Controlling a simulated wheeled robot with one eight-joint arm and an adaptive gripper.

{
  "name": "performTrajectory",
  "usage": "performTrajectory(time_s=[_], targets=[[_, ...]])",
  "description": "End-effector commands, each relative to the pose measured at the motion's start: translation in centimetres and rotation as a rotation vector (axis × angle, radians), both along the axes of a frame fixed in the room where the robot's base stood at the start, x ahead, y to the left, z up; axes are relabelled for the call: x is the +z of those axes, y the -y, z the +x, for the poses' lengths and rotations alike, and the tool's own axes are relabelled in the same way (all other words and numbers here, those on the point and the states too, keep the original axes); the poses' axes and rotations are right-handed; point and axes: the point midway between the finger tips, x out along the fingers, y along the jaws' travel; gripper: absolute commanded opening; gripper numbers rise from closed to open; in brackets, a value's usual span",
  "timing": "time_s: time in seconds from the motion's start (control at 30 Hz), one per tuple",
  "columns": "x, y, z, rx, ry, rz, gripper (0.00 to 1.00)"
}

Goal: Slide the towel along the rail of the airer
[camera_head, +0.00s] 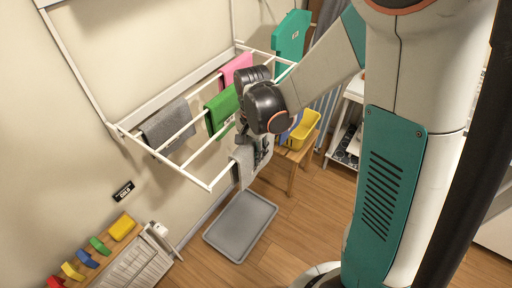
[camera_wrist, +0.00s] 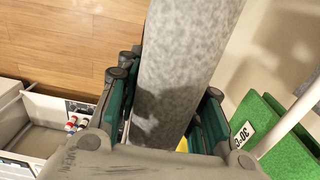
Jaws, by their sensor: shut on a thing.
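The white airer (camera_head: 197,178) is fixed to the wall, with several rails folded out. A light grey towel (camera_head: 243,168) hangs at its front rail, partly hidden by my gripper (camera_head: 256,150). In the wrist view the mottled grey towel (camera_wrist: 185,60) runs between the two fingers of my gripper (camera_wrist: 165,92), which is shut on it. A darker grey towel (camera_head: 168,130) hangs at the left of the airer. A green towel (camera_head: 221,108) and a pink towel (camera_head: 237,68) hang further back. The rail under the held towel is hidden.
A grey tray (camera_head: 241,226) lies on the wooden floor below the airer. A wooden stool (camera_head: 294,166) with a yellow bin (camera_head: 304,130) stands behind my gripper. In the wrist view, the green towel (camera_wrist: 262,125) with a white label is close on the right.

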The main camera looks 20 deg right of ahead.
Motion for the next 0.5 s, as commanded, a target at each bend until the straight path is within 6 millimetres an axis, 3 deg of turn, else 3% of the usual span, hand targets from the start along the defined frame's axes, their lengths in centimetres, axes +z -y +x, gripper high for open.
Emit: performTrajectory(time_s=[0.5], targets=[[0.0, -2.3, -1.7, 0.001, 0.0, 0.0, 0.08]])
